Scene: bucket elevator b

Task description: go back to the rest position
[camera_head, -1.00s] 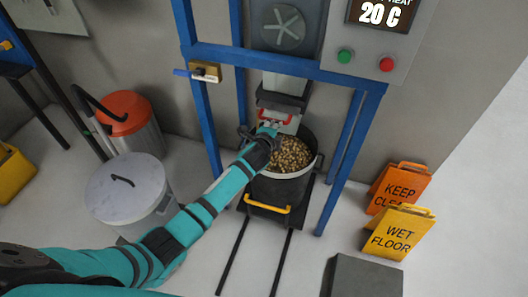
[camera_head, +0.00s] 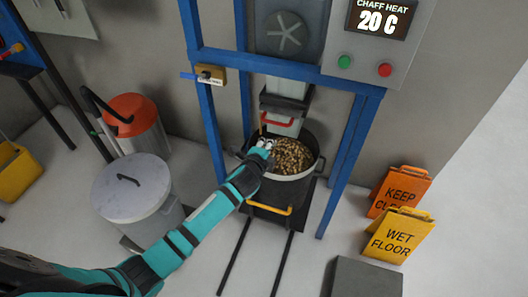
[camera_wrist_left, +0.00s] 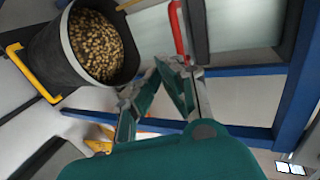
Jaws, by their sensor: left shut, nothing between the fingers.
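My left gripper (camera_head: 265,145) is shut and empty. In the head view it appears over the left rim of the dark bucket, just below the red handle on the grey chute. In the left wrist view the gripper's fingertips (camera_wrist_left: 160,72) are close together, with the red handle (camera_wrist_left: 178,28) beyond them and apart from them. The dark bucket (camera_head: 285,190) is filled with brown pellets or nuts (camera_head: 292,157). It also shows at the upper left of the left wrist view (camera_wrist_left: 55,50). My right gripper is not in view.
Blue frame posts (camera_head: 348,150) flank the bucket. A grey lidded bin (camera_head: 130,185) and a red-topped canister (camera_head: 135,115) stand left, near my arm. Orange (camera_head: 400,190) and yellow (camera_head: 398,235) signs and a grey box (camera_head: 365,278) are right. Open floor lies far right.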

